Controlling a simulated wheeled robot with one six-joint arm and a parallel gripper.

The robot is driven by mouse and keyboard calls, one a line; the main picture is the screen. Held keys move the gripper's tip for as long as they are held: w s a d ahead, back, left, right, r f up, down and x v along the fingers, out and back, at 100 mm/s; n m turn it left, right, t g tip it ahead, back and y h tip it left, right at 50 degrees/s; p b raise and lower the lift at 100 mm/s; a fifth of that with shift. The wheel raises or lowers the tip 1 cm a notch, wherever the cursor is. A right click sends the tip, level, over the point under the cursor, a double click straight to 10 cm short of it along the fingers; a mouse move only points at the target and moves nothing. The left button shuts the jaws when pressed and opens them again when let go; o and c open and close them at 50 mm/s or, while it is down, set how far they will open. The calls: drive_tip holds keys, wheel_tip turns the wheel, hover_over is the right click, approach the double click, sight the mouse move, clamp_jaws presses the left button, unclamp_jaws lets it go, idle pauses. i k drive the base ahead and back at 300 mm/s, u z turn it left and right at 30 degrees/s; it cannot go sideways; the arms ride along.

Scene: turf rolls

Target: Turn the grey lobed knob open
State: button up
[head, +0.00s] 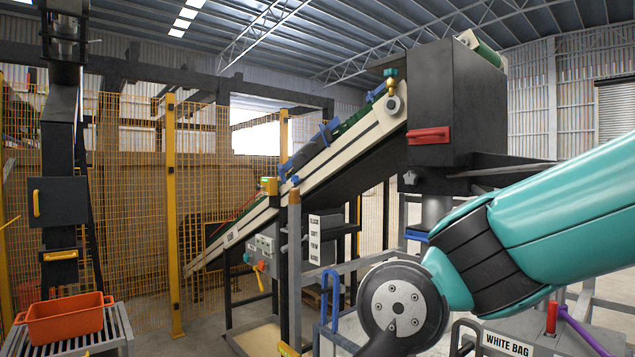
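A small grey lobed knob (410,178) shows below the black hopper box (465,95), left of the grey pipe under it. It is small in the head view, and I cannot tell its turned position. My teal arm reaches in from the right, with its dark round joint low in the picture, below and in front of the knob. My gripper is outside the picture. The knob is in plain sight and nothing touches it.
A red handle (428,136) sits on the hopper above the knob. An inclined conveyor (310,170) rises to the hopper's left side. A box labelled WHITE BAG (507,342) with red and purple levers stands low right. An orange crate (65,320) stands far left.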

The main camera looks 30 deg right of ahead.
sight(411, 177)
drive_tip(key=u, duration=0.35)
drive_tip(key=i, duration=2.8)
drive_tip(key=z, duration=2.4)
